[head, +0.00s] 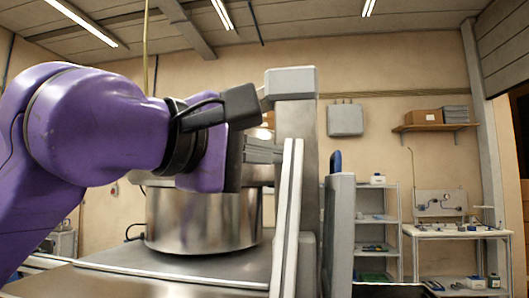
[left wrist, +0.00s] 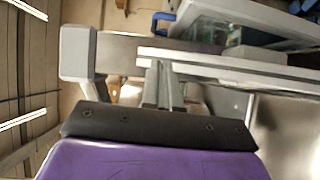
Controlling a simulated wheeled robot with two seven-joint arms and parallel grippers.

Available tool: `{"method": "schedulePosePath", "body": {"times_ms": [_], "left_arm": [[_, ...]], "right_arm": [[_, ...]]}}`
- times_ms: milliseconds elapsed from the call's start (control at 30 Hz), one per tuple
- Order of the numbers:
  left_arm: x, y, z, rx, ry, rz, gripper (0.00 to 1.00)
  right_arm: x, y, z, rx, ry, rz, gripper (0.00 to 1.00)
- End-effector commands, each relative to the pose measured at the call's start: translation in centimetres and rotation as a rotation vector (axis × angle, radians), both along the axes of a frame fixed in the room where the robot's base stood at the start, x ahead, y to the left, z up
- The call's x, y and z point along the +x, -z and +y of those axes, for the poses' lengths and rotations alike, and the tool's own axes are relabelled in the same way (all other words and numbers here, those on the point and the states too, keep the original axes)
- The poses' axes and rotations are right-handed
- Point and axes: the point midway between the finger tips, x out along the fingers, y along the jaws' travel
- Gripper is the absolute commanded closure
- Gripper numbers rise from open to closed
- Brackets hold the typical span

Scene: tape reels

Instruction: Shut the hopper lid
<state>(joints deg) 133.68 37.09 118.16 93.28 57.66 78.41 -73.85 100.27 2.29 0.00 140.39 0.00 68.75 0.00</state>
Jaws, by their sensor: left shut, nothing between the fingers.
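A grey upright panel (head: 340,235) with a blue handle (head: 335,160) at its top stands right of centre; it may be the hopper lid, but I cannot tell for certain. The blue handle also shows in the left wrist view (left wrist: 163,22). My left gripper (head: 264,150) is shut and empty, pointing right, in front of the grey post and beside the pale upright rails. In the left wrist view its fingers (left wrist: 164,88) reach toward the pale rail edge; I cannot tell whether they touch it. My right gripper is not in view.
A round steel drum (head: 205,220) stands below my left wrist on a grey deck (head: 190,264). The grey post (head: 292,120) and pale slanting rails (head: 287,220) rise close by. Shelves (head: 376,225) and a workbench (head: 455,232) stand farther back at right.

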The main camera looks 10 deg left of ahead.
Motion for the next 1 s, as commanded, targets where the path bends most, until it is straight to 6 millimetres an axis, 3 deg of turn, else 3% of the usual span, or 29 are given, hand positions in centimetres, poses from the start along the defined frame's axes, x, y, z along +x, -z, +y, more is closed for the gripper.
{"method": "schedulePosePath", "body": {"times_ms": [267,400,533,1000], "left_arm": [[5.2,0.0,-3.5,0.001,0.003,0.005,1.0],[5.5,0.2,-5.8,0.002,0.003,0.003,1.0],[5.8,0.3,-6.9,0.0,0.001,0.002,1.0],[6.0,0.3,-7.1,0.005,-0.004,0.001,1.0]], "right_arm": [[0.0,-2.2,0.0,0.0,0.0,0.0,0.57],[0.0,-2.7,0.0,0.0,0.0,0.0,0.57],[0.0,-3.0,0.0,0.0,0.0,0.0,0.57],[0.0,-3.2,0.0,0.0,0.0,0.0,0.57]]}}
